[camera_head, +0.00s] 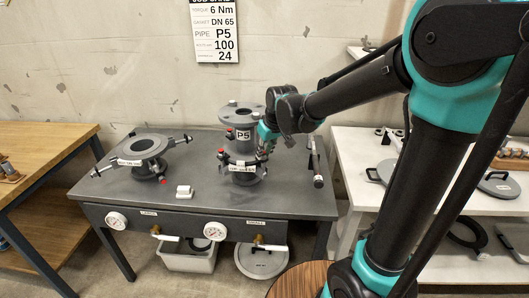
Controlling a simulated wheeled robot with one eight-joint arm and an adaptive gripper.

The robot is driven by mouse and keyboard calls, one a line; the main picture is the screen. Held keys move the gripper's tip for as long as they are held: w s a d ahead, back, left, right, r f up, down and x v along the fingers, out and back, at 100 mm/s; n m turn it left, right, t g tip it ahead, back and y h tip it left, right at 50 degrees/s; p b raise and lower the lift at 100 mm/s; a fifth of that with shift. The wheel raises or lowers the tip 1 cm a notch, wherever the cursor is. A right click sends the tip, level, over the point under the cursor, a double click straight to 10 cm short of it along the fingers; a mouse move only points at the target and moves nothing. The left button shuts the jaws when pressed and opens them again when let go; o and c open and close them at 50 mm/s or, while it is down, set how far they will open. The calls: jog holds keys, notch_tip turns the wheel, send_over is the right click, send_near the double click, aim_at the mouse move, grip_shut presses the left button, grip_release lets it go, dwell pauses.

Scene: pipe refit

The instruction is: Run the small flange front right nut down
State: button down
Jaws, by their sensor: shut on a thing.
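The small flange (241,171) stands on the right half of the grey bench, with the pipe piece marked P5 (241,113) upright on top of it. Red-tipped parts show at the left of the joint. My gripper (263,153) is at the front right side of this joint, pointing down. It is shut on the front right nut, which is too small and too covered by the fingers to make out. The white label on the flange (242,168) faces forward, just left of my gripper.
A larger open flange (143,147) with side arms stands at the bench's left. A dark tool with a light end (318,181) lies along the right edge of the grey bench (215,198). Gauges and valve handles line its front.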

jog(key=c, duration=1.4)
grip_release()
jog(key=shift+o, duration=0.2)
jog(key=shift+r, duration=0.1)
jog(key=v, duration=1.2)
jog(key=shift+d, duration=0.1)
